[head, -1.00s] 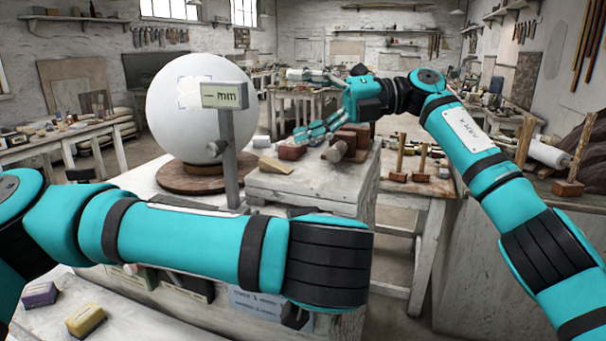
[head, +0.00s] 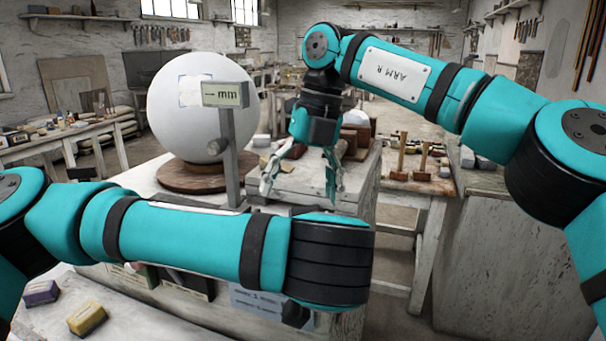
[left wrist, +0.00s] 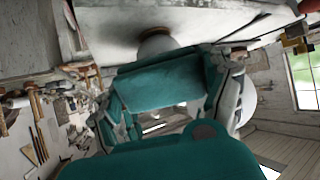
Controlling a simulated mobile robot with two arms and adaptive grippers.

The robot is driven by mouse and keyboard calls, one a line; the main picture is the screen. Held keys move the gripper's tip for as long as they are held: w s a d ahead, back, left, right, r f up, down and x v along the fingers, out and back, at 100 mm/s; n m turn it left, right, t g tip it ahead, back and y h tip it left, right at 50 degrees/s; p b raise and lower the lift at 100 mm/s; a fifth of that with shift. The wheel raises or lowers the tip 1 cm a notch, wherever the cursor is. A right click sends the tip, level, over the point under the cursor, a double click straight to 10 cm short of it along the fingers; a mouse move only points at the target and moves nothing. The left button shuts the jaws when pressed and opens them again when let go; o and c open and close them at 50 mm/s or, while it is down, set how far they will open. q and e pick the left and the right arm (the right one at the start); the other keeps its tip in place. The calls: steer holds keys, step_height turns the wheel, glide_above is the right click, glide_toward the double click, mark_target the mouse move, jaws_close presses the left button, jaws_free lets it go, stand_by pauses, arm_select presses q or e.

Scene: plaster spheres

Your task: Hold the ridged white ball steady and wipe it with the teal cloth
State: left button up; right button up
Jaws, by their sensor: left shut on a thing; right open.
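The big white ball (head: 190,115) sits on a round brown wooden base (head: 195,180) at the left. A pale square patch shows on its upper front; I cannot make out ridges from here. My right gripper (head: 302,188) is open and empty, fingers pointing down, to the right of the ball and apart from it. In the head view my left gripper is hidden. In the left wrist view my left gripper (left wrist: 170,75) is shut on a folded teal piece that looks like the teal cloth (left wrist: 160,92).
A grey post with a "mm" sign (head: 225,95) stands before the ball. A worn white block (head: 340,195) lies under my right gripper, with reddish-brown pieces on it. A yellow block (head: 87,318) and a purple block (head: 41,292) lie at the front left.

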steer(key=x, duration=0.9)
steer(key=shift+f, duration=0.35)
steer(key=c, duration=1.4)
